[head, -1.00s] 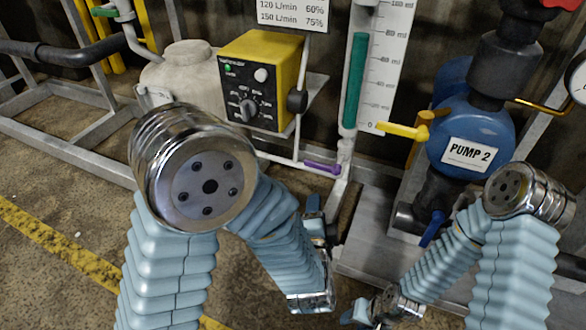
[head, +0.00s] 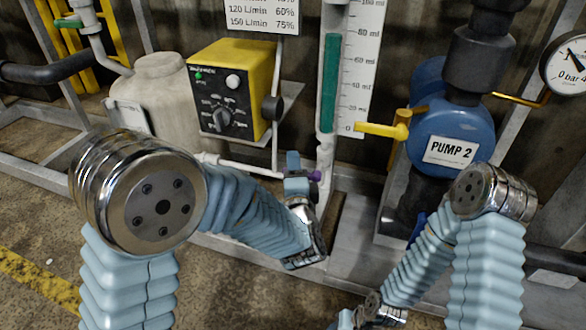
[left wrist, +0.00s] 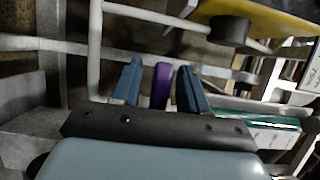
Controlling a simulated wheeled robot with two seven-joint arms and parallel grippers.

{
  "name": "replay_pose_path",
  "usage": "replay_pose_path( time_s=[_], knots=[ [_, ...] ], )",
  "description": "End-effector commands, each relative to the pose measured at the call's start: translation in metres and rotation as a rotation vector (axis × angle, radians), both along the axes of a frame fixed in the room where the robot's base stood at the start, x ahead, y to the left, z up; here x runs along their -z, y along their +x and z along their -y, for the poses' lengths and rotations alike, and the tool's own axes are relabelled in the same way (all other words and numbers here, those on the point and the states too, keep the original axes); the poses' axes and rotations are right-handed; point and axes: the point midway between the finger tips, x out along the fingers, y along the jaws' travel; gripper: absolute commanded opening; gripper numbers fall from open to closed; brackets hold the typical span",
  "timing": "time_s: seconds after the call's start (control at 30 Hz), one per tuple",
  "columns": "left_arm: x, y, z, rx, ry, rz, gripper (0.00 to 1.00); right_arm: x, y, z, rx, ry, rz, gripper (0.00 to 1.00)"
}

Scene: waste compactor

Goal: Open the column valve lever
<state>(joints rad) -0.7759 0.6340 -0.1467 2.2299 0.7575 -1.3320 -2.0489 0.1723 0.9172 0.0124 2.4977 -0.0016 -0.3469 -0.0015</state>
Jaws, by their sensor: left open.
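A purple lever (head: 316,176) sits on the pipework at the foot of the clear column with green liquid (head: 329,85). My left gripper (head: 299,175) is open at this lever, and its fingers hide most of it in the head view. In the left wrist view the purple lever (left wrist: 161,85) stands between the two blue fingers of the left gripper (left wrist: 161,82), with a gap visible on each side. My right gripper (head: 360,318) is low at the bottom edge of the head view, partly cut off, and its jaws cannot be made out.
A yellow control box (head: 234,91) and a pale tank (head: 155,92) stand left of the column. A yellow lever (head: 381,131) and the blue PUMP 2 (head: 450,138) are to its right. A pressure gauge (head: 570,65) is at far right. Frame rails (head: 355,195) run below.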

Motion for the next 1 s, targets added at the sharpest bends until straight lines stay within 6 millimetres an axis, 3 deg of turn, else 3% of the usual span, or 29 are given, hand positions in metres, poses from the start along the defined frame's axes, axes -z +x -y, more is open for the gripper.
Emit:
replay_pose_path(
  time_s=[0.37,0.63,1.0],
  knots=[
    [-0.0003,0.0069,-0.0006,0.0,0.0,0.0,0.44,0.0006,0.0,0.0,0.0,0.0,0.0,0.44],
    [-0.0002,0.0066,-0.0006,0.0,-0.001,0.0,0.02,0.0006,0.0,0.0,0.0,0.0,0.0,0.44],
    [-0.0001,0.0076,-0.0005,0.0,-0.005,-0.002,0.0,0.0001,0.0,0.0,0.0,0.0,0.0,0.44]
  ],
)
